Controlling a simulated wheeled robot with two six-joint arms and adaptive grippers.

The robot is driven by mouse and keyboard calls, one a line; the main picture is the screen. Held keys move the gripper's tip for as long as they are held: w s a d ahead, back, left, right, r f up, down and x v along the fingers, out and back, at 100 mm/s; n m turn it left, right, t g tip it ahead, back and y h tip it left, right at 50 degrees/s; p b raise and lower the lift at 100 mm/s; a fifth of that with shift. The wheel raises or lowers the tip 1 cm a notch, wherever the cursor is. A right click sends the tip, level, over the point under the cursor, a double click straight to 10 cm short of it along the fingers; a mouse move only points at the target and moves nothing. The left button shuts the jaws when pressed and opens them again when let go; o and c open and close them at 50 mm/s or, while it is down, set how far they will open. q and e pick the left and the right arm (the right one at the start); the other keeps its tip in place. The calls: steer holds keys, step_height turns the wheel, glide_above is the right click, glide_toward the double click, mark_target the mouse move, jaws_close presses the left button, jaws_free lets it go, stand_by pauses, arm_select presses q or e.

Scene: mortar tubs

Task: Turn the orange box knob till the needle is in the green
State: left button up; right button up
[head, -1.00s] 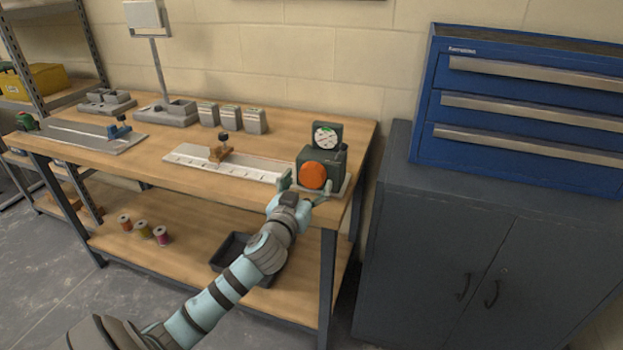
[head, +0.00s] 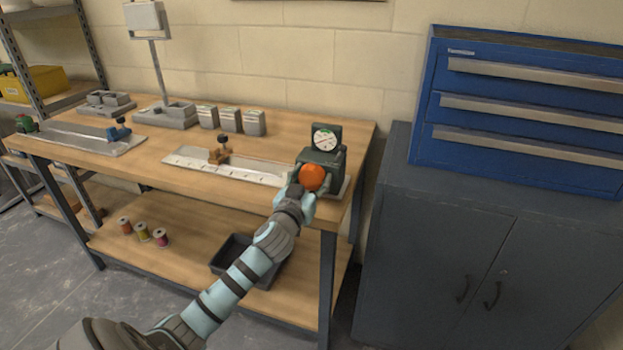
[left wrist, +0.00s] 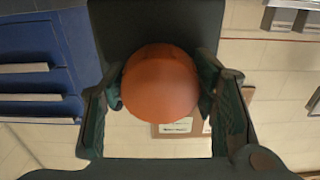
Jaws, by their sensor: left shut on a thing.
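The orange knob (head: 312,177) is on the front of a dark grey-green box (head: 335,174) at the right end of the workbench. A round white dial (head: 325,139) with some green on its face stands on top of the box. Its needle is too small to read. My left gripper (head: 304,191) is at the knob, shut on it. In the left wrist view the knob (left wrist: 160,85) sits between the two green-padded fingers, one on each side. My right gripper does not show.
A pale ruled plate (head: 235,168) with a brown clamp lies left of the box. Several small grey boxes (head: 230,120) stand behind. A blue drawer chest (head: 520,110) sits on a grey cabinet (head: 480,230) at right. A dark tray (head: 230,250) is on the lower shelf.

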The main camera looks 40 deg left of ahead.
arm_select(q)
steer(key=m+p, duration=0.2)
steer(key=m, duration=0.1)
steer(key=shift+r+m, duration=0.1)
steer(key=shift+m, duration=0.3)
steer(key=m+p, duration=0.2)
steer(key=m, duration=0.3)
steer(key=shift+a+m+p, duration=0.1)
steer(key=shift+m+p, duration=0.2)
steer(key=m+p, duration=0.1)
steer(key=m, duration=0.3)
steer(key=shift+r+p, duration=0.1)
steer(key=shift+p, duration=0.3)
steer(key=m+p, duration=0.1)
steer(key=m, duration=0.4)
steer(key=shift+m+p, duration=0.3)
steer(key=o, duration=1.2)
steer(key=shift+c, duration=0.2)
